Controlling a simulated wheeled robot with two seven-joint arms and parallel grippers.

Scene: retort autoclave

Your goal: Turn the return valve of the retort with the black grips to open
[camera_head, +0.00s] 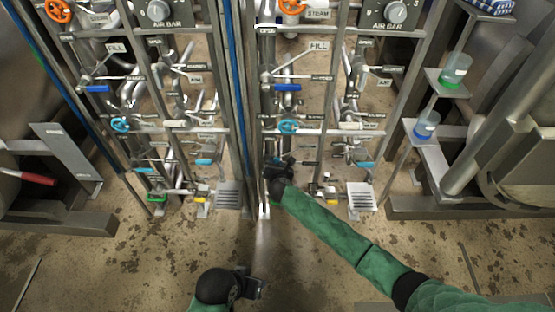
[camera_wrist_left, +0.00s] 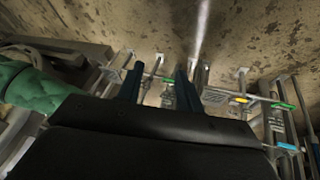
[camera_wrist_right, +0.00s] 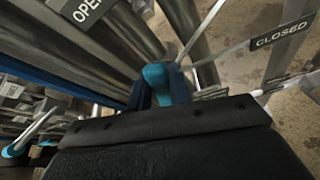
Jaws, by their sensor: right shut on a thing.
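In the right wrist view, a teal valve handle (camera_wrist_right: 158,78) sits between the fingers of my right gripper (camera_wrist_right: 160,92), which is shut on it. An OPEN plate (camera_wrist_right: 88,10) is at the upper left and a CLOSED plate (camera_wrist_right: 280,37) at the right; I cannot tell the exact handle angle. In the head view my right gripper (camera_head: 280,165) is at the left post of the right pipe rack and hides the handle. My left gripper (camera_head: 250,284) is low over the floor, empty; its fingers stand apart in the left wrist view (camera_wrist_left: 158,85).
The left pipe rack (camera_head: 140,128) has similar valves. A retort with a red grip (camera_head: 35,178) is at the far left; another retort (camera_head: 520,150) is at the right. Two beakers stand on small shelves (camera_head: 425,133). The floor (camera_head: 140,255) in front is clear.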

